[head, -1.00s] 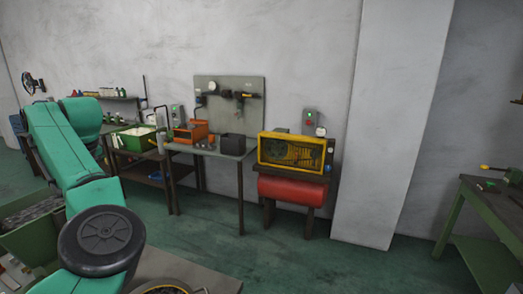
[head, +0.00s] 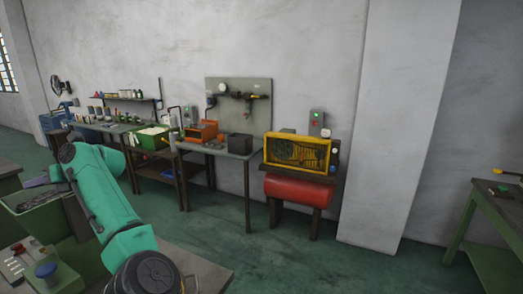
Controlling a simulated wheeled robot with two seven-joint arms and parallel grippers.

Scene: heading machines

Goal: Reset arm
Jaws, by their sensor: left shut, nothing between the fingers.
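My left arm, green with a dark round end part, comes in from the left and reaches down to the bottom edge. My left gripper (head: 150,276) is at this low end, near the front bench; its fingers are hard to make out. It is shut and holds nothing. It is far from the tables by the wall. My right arm and gripper do not show.
A yellow-framed machine (head: 298,152) stands above a red tank (head: 297,190) by the wall. A table (head: 235,152) left of it bears an orange box (head: 202,131) and a dark box (head: 240,143). A green bench (head: 480,205) is at right. The middle floor is clear.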

